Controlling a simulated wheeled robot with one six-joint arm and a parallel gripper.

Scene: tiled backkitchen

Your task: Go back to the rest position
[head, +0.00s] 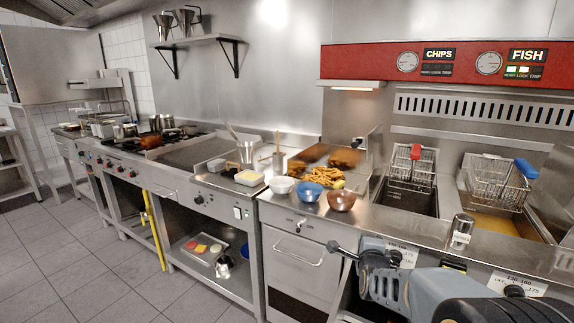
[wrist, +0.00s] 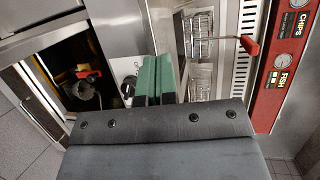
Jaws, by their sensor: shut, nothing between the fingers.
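My gripper (wrist: 156,78) shows in the wrist view as two green fingers, closed together with nothing between them. Beyond it are the steel fryer front and a dark knob (wrist: 128,86). In the head view my grey arm reaches in from the lower right, low in front of the fryer counter; the fingers cannot be made out there.
The fryer has a red-handled basket (head: 408,165) and a blue-handled basket (head: 495,185). A steel shaker (head: 462,230) stands near the counter's front edge. A white bowl (head: 281,185), a blue bowl (head: 309,191) and a copper bowl (head: 341,201) stand left. Tiled floor (head: 110,262) is clear at left.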

